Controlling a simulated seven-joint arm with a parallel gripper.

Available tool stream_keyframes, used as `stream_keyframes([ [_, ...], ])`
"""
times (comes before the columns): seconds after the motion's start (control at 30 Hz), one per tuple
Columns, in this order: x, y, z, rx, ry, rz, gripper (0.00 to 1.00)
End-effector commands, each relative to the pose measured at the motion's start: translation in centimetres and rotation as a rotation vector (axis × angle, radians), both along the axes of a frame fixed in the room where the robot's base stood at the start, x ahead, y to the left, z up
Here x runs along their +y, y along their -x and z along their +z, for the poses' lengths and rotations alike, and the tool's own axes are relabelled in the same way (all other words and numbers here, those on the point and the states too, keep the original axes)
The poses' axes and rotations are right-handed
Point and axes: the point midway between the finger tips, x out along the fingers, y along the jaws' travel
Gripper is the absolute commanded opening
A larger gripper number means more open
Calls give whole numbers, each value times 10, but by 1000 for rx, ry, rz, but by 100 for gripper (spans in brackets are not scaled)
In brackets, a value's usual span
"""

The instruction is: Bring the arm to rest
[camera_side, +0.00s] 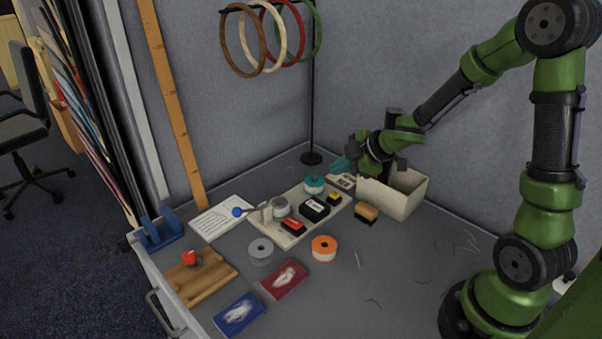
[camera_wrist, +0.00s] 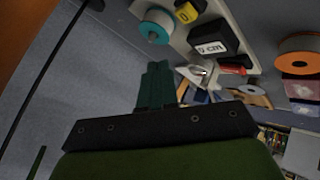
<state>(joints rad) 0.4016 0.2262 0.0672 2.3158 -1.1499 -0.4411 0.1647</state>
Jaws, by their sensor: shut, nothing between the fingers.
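My gripper (camera_side: 341,164) is shut and empty, with teal fingers, above the back of the table beside the open cream box. In the wrist view its teal fingers (camera_wrist: 154,86) lie together and point toward the tray of items. My green arm reaches in from the right, bent at the elbow. Nothing is held.
A cream open box (camera_side: 406,194) stands beneath my wrist. A cream tray (camera_side: 338,214) holds a teal roll (camera_side: 314,184) and black, red and yellow pieces. A brush (camera_side: 367,212) and an orange roll (camera_side: 324,247) lie nearby. A black stand (camera_side: 312,157) with hanging rings rises behind.

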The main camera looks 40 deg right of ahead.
Motion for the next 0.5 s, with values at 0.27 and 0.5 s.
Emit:
stream_keyframes([
  [0.27,-16,12,71,-73,-37,-371,0],
  [0.5,11,91,127,-3,-389,-842,0],
])
